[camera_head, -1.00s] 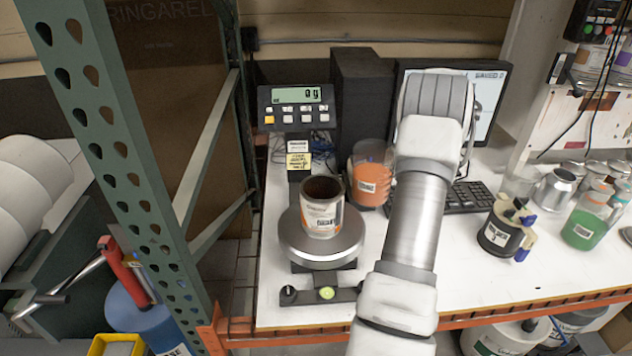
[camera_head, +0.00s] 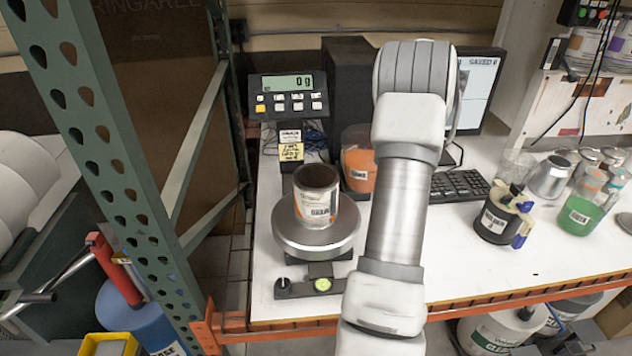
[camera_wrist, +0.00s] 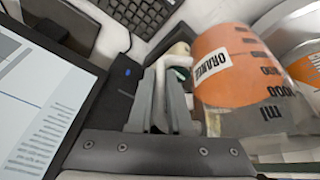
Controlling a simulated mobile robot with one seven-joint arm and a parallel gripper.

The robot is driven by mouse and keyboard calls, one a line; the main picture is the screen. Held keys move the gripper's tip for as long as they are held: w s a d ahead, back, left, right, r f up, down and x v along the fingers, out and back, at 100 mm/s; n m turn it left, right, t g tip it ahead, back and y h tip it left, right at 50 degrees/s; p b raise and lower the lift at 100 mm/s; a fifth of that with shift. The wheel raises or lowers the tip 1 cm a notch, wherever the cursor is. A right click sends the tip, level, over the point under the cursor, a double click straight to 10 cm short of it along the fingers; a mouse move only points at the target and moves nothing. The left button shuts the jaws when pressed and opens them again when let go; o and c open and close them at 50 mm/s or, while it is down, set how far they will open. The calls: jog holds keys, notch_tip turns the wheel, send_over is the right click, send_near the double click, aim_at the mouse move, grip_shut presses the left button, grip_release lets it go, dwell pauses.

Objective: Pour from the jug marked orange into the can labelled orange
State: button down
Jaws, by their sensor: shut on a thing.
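The orange can (camera_head: 318,203) stands upright and open-topped on the round scale pan (camera_head: 315,243), with a label on its front. The clear jug marked orange (camera_head: 357,172) holds orange liquid. It stands behind and right of the can, apart from it, partly hidden by my arm. In the wrist view the jug (camera_wrist: 235,65) shows its ORANGE label and millilitre marks upside down. My gripper (camera_wrist: 170,80) is shut on the jug's handle there. In the head view my arm hides the gripper. I cannot tell whether the jug touches the table.
The scale display (camera_head: 290,94) reads 0 g. A monitor (camera_head: 478,85) and keyboard (camera_head: 458,186) lie behind and right of my arm. A green perforated post (camera_head: 95,150) rises at left.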

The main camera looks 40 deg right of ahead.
jog(key=shift+a+r+n+h+b, duration=0.15)
jog(key=shift+a+r+h+b, duration=0.4)
jog(key=shift+b, duration=0.3)
jog(key=shift+a+r+n+h+b, duration=0.15)
jog(key=shift+a+r+h+b, duration=0.15)
jog(key=shift+r+h+b, duration=0.4)
jog(key=a+r+h+p, duration=0.1)
jog(key=a+r+h, duration=0.2)
jog(key=r, duration=0.4)
jog(key=shift+a+n, duration=0.3)
jog(key=shift+a, duration=0.05)
jog(key=shift+r+h, duration=0.15)
jog(key=shift+h, duration=0.1)
jog(key=shift+a+t+p, duration=0.25)
jog(key=shift+t+p, duration=0.05)
jog(key=shift+a+r+h+p, duration=0.3)
jog(key=shift+h+p, duration=0.2)
jog(key=shift+p, duration=0.15)
jog(key=shift+a+r+n+h+p, duration=0.15)
jog(key=shift+a+r+h+p, duration=0.3)
jog(key=shift+p, duration=0.45)
jog(key=shift+a+r+n+h+p, duration=0.25)
jog(key=shift+r+p, duration=0.25)
jog(key=shift+p, duration=0.35)
jog(key=shift+a+r+n+h+p, duration=0.15)
jog(key=shift+r+h+p, duration=0.3)
jog(key=shift+p, duration=0.45)
dwell(1.6)
